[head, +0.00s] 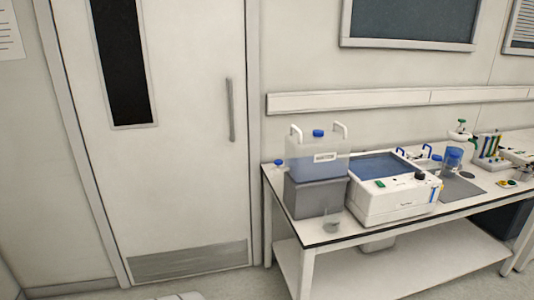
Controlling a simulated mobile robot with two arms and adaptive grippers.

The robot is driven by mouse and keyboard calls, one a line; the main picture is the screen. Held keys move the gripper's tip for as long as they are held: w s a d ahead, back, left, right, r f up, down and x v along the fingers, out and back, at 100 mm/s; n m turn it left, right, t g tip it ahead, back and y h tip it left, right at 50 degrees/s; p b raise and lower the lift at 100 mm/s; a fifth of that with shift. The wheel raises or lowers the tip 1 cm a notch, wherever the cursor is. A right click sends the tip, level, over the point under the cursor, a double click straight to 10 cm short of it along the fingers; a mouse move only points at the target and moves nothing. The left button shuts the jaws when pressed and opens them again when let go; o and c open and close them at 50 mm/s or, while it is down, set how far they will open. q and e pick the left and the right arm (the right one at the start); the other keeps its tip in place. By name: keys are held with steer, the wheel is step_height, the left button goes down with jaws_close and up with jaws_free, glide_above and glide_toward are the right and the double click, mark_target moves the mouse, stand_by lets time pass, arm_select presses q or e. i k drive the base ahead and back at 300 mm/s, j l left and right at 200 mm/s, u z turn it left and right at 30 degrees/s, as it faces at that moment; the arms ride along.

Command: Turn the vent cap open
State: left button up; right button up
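A translucent rectangular carboy (319,163) with two white handles stands on a grey block (316,195) at the left end of the bench. A blue cap (318,133) sits upright on its top, between the handles. A smaller blue part (279,162) shows at the carboy's left side, perhaps a tap. I cannot tell which of these, if either, is the vent cap, or whether the blue cap is loose or tight. Neither of my grippers is in view.
A blue-capped vessel (453,158) and a rack (489,150) are farther right. A closed door (190,160) is at left. Floor shows before the bench (309,250).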

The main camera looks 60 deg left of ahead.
mark_target(316, 132)
steer(key=u, duration=1.65)
steer(key=i+j+z, duration=0.1)
steer(key=i, duration=0.25)
